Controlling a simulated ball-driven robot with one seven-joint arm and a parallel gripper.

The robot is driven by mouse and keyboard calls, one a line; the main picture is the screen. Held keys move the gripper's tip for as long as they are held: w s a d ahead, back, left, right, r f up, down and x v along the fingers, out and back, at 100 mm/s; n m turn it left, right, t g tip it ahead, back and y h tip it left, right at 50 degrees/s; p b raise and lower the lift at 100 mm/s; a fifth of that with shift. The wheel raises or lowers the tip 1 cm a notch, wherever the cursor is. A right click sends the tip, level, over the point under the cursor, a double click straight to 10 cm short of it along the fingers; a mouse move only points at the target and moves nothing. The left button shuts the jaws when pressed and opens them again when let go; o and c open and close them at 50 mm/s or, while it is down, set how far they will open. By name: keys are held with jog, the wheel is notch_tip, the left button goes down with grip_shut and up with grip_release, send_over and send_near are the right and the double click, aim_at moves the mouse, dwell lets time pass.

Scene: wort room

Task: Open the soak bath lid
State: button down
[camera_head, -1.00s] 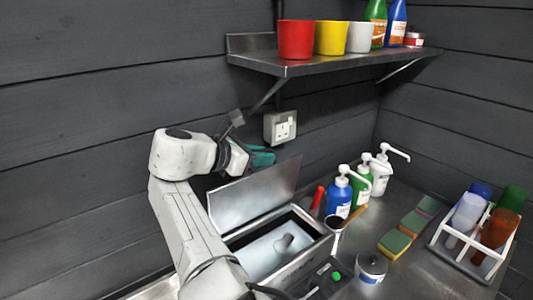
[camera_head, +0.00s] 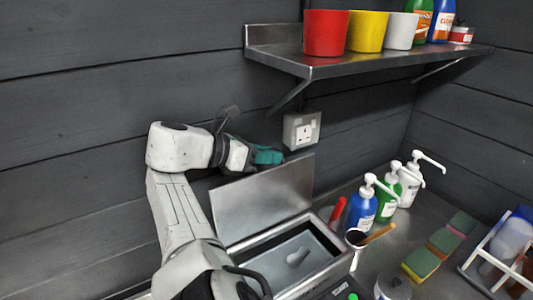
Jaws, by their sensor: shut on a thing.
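The soak bath (camera_head: 338,262) is a steel box on the worktop at the lower middle. Its flat steel lid (camera_head: 262,203) stands raised, nearly upright, along the back edge, and the basin is uncovered. A pale scoop-like thing (camera_head: 298,257) lies inside the bath. My gripper (camera_head: 268,156), with teal fingers, is at the lid's top edge and shut on it. The exact contact is hidden behind the lid and by my wrist.
Pump bottles, blue (camera_head: 363,207) and green (camera_head: 387,200), stand right of the bath, near a red-handled tool (camera_head: 337,213). Sponges (camera_head: 421,264) and a white rack (camera_head: 483,255) are farther right. A shelf (camera_head: 350,66) with pots overhangs the back. A socket (camera_head: 302,130) is on the wall.

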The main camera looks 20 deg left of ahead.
jog(key=shift+w+d+f, duration=0.15)
jog(key=shift+w+d, duration=0.15)
jog(key=shift+d, duration=0.15)
jog(key=c, duration=1.4)
grip_release()
jog(key=shift+o, duration=0.8)
jog(key=shift+d, duration=0.1)
jog(key=shift+o, duration=0.3)
jog(key=shift+w+d, duration=0.15)
jog(key=shift+d, duration=0.05)
jog(key=b+v, duration=0.1)
jog(key=v, duration=0.9)
jog(key=shift+s+a+b, duration=0.25)
jog(key=shift+a+b, duration=0.05)
jog(key=shift+a, duration=0.1)
